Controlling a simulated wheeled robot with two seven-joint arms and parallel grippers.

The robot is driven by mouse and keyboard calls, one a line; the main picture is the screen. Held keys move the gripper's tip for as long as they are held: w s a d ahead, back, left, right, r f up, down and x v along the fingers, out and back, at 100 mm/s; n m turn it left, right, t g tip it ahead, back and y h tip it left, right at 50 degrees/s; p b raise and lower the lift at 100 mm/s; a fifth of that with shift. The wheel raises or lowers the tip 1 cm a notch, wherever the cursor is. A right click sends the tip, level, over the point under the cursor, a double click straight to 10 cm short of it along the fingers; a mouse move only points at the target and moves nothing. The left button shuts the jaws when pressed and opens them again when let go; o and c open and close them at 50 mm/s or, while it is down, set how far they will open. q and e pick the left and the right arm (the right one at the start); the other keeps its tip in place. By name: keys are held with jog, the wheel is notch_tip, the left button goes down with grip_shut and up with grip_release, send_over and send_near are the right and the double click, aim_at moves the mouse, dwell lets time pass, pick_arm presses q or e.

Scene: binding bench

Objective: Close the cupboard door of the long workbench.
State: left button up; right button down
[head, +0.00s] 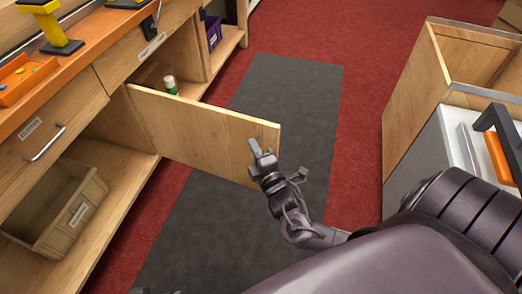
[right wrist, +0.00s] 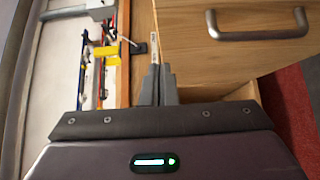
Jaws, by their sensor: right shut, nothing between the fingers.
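The cupboard door (head: 200,135) of the long workbench (head: 75,72) stands open in the head view, swung out from the bench over the floor. Its free end points right. My right gripper (head: 254,147) is at that free end, in front of the face towards me; I cannot tell whether it touches. Its fingers (right wrist: 159,78) are shut and empty in the right wrist view. There, a wooden panel (right wrist: 235,65) with a metal bar handle (right wrist: 258,28) lies to their right; I cannot tell whether it is the door or a drawer front.
A beige bin (head: 55,205) sits on the near open shelf, and a purple bin (head: 213,32) farther off. A grey mat (head: 285,88) covers the aisle floor. A wooden cabinet (head: 410,95) stands at right.

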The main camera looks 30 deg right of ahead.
aim_at(251, 121)
jog(key=w+d, duration=0.2)
jog(key=w, duration=0.1)
jog(key=w+d+b, duration=0.1)
jog(key=shift+w, duration=0.4)
pick_arm(q)
jog(key=shift+w+d+f+t+h, duration=0.1)
jog(key=shift+w+d+t+h, duration=0.15)
jog(key=shift+d, duration=0.25)
jog(key=shift+w+d+t+h, duration=0.1)
jog(key=shift+d+t+h, duration=0.15)
jog(key=shift+d+t, duration=0.15)
pick_arm(e)
jog(key=shift+w+d, duration=0.3)
jog(key=shift+d, duration=0.15)
jog(key=shift+d, duration=0.1)
